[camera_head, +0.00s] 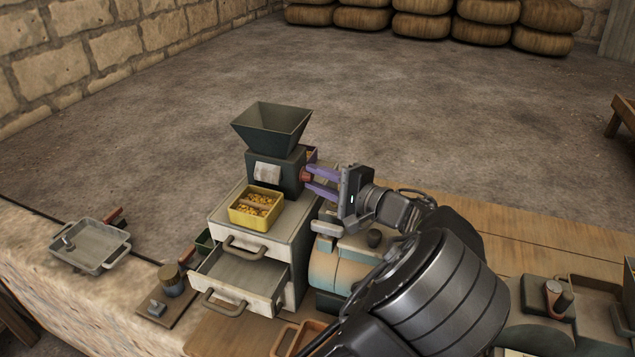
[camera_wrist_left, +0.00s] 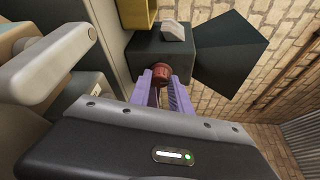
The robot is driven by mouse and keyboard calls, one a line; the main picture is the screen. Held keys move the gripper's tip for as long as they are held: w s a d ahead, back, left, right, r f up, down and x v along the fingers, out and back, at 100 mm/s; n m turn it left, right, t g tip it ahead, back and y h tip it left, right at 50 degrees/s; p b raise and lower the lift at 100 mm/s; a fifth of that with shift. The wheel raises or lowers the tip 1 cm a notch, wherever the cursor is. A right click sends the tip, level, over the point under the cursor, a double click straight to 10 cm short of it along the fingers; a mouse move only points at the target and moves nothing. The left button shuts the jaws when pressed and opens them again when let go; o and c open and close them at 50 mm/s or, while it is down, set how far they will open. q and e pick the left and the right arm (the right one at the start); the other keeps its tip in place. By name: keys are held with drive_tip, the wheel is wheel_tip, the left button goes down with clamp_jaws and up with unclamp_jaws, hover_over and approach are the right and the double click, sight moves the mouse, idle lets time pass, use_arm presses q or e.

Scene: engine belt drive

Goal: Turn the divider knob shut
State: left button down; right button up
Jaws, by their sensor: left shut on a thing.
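The hopper machine has a dark funnel (camera_head: 271,124) on a dark box body (camera_head: 285,184), standing on a cream cabinet. A small dark red knob (camera_head: 304,175) sticks out from the right side of that body; I take it to be the divider knob. My left gripper (camera_head: 311,179) has its purple fingers closed around the knob from the right. In the left wrist view the red knob (camera_wrist_left: 161,72) sits between the fingertips (camera_wrist_left: 161,84), against the dark body. The fingers partly cover the knob, and I cannot tell its turn angle. My right gripper is not in view.
A yellow bin (camera_head: 240,215) with yellow pieces in two compartments sits below the body's pale spout (camera_head: 267,172). The cabinet's drawer (camera_head: 226,283) stands open and looks empty. A grey tray (camera_head: 88,262) lies at left. A rounded tan-and-grey machine (camera_head: 340,262) stands close beneath my arm.

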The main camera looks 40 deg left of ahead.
use_arm(q)
drive_tip(key=c, duration=1.2)
unclamp_jaws()
